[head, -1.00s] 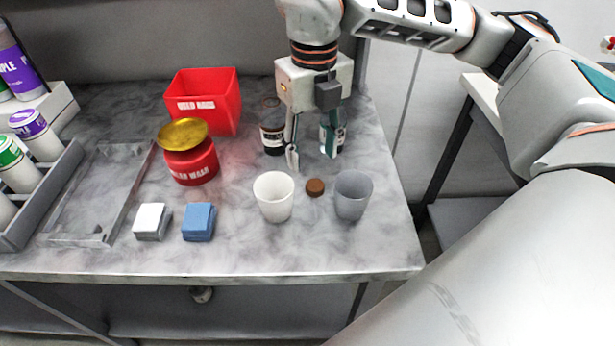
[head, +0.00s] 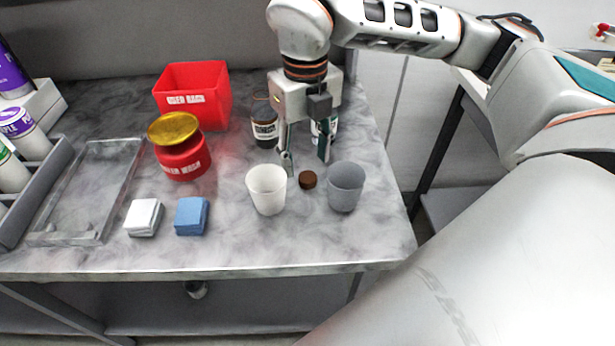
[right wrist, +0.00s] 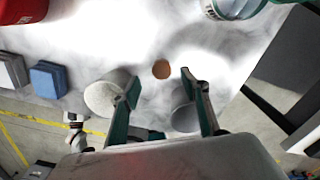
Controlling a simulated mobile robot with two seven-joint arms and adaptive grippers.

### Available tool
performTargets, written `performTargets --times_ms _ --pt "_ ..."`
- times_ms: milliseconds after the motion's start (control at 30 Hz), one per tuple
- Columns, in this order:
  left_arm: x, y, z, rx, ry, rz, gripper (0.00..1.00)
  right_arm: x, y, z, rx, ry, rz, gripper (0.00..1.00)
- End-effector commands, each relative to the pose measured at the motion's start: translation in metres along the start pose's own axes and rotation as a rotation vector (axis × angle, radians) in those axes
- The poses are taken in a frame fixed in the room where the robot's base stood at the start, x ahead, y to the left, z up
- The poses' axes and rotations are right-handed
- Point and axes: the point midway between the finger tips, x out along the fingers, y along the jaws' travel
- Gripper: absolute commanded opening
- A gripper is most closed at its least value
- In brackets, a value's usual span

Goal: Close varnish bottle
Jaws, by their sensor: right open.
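A small brown cap (head: 308,179) lies on the table between a white cup and a grey cup. My right gripper (head: 305,163) points down just behind the cap, open and empty, its fingers apart. In the right wrist view the cap (right wrist: 161,69) shows beyond the gap between the fingertips (right wrist: 160,86), apart from them. A dark brown bottle (head: 264,128) with a label stands behind and left of the gripper. A second labelled bottle (head: 331,126) is partly hidden behind the right finger. I cannot tell from the labels which one holds varnish. My left gripper is not in view.
The white cup (head: 267,190) and grey cup (head: 346,187) stand close on either side of the cap. A red bin (head: 195,95), a red jar with gold top (head: 182,150), white and blue blocks (head: 192,216) and a clear tray (head: 83,190) are left. The front table strip is clear.

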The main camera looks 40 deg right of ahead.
Motion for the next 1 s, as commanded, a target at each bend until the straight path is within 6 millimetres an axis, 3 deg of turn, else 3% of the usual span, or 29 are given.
performTargets --times_ms 100,300,700,833,1000 --pt "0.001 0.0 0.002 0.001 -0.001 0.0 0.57 0.021 -0.003 -0.004 0.001 0.008 -0.001 0.45" --pt "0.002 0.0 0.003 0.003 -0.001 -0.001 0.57 0.043 -0.003 -0.003 0.0 0.005 0.0 0.45" --pt "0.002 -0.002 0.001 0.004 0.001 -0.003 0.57 0.045 -0.003 -0.003 0.0 0.003 0.0 0.45" --pt "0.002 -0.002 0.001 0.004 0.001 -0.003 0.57 0.045 -0.003 -0.003 0.0 0.003 0.0 0.21" --pt "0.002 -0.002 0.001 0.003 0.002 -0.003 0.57 0.045 -0.003 -0.003 0.0 0.003 0.0 0.19"
